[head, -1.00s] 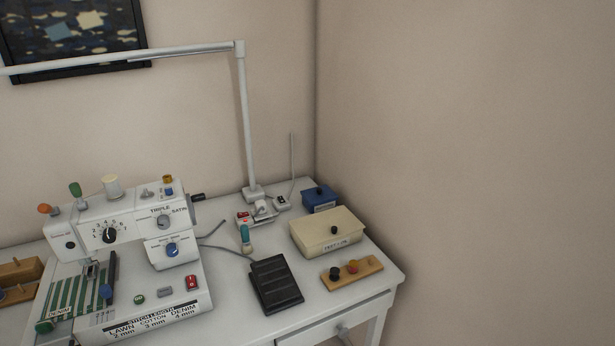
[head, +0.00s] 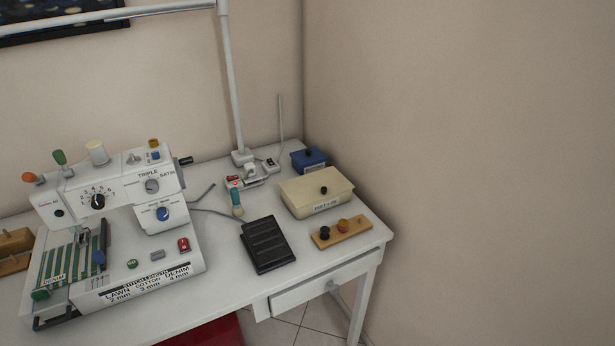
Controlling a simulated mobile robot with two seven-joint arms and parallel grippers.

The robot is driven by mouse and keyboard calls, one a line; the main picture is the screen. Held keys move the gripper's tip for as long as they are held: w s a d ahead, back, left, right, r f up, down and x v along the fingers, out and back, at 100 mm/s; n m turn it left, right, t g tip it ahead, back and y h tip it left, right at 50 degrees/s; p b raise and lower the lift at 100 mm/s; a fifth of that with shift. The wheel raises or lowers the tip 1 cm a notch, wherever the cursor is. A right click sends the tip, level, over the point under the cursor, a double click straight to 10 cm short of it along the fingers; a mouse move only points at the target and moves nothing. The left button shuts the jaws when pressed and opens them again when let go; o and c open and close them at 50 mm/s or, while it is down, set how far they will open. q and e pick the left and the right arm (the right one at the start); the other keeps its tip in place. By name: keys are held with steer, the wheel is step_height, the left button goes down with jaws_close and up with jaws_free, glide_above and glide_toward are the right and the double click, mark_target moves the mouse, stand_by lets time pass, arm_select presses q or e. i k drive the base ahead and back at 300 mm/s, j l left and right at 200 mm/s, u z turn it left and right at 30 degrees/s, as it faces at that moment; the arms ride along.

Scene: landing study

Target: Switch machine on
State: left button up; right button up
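A white sewing machine (head: 110,275) stands on the left of a white table. It has a black numbered dial (head: 98,201), a grey dial (head: 152,186) beside the words TRIPLE and SATIN, and a blue dial (head: 162,213). On its base are a red switch (head: 183,244), a grey button (head: 158,254) and a green button (head: 132,264). A striped cloth (head: 70,258) lies on its left side. A power strip with a red switch (head: 233,178) lies behind the machine. I cannot tell whether either red switch is on. Neither of my grippers is in view.
A black foot pedal (head: 266,244), a cream box (head: 316,191), a blue box (head: 308,159) and a wooden board with knobs (head: 341,233) stand on the right of the table (head: 215,293). A lamp post (head: 231,90) rises at the back. A drawer (head: 325,285) is at the front.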

mark_target(183, 244)
steer(key=u, duration=1.35)
